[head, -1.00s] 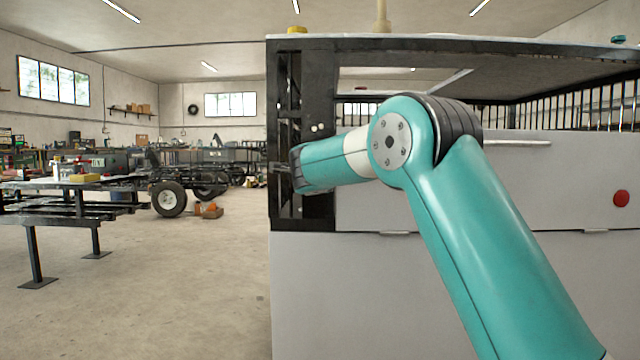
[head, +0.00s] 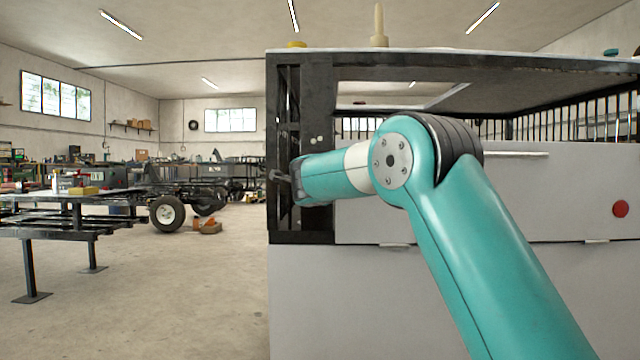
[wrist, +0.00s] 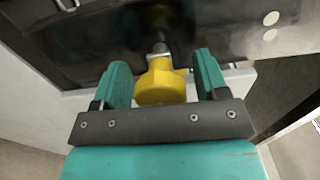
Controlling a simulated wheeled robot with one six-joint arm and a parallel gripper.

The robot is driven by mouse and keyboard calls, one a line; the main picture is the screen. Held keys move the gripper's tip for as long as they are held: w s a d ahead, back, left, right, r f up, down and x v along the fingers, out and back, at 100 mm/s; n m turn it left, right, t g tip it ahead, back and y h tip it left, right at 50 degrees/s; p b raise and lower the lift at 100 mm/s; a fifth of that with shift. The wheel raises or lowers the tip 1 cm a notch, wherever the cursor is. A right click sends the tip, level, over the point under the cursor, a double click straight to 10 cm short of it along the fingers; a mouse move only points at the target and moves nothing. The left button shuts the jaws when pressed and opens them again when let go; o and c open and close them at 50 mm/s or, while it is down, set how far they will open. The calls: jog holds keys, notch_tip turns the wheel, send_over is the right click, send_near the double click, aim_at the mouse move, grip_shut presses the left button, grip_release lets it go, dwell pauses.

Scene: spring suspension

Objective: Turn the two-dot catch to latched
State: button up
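The yellow catch (wrist: 160,82) stands out on a metal stem from a dark panel in the wrist view. Two pale dots mark the panel to its upper right (wrist: 270,27); they also show as small dots on the dark post in the head view. My gripper (wrist: 161,72) is open, with one teal finger on each side of the yellow catch. Gaps show between the catch and both fingers. In the head view my gripper (head: 280,176) is small and dark in front of the post, and the catch cannot be made out there.
The dark post (head: 318,220) forms the left end of a grey cabinet (head: 440,270) with a red button (head: 620,208). A pale peg (head: 379,25) stands on its top. Open floor lies to the left, with a workbench (head: 45,232) beyond.

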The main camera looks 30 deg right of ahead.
jog(key=shift+s+a, duration=0.1)
jog(key=shift+a, duration=0.1)
jog(key=p+v, duration=0.2)
jog(key=v, duration=1.5)
jog(key=shift+s, duration=0.1)
